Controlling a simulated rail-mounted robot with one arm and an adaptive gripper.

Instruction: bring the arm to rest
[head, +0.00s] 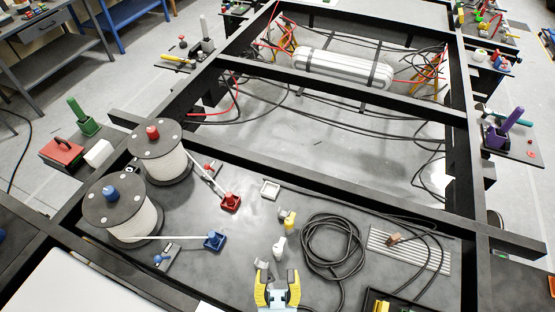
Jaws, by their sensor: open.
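My gripper (278,284) shows at the bottom middle of the head view, with yellow fingers spread apart. It is open and nothing shows between the fingertips. It is over the front part of the caravan chassis (290,172), a black frame with a grey floor panel. A small white piece (279,247) and a yellow and white piece (287,219) are just beyond the fingertips. Most of my arm is out of the picture.
Two cable spools (160,153) stand at the left, their white cables running to a red block (231,202) and a blue block (214,240). A coil of black cable (333,248) lies right of my gripper. A ribbed plate (410,250) is farther right. A silver cylinder (343,67) lies at the back.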

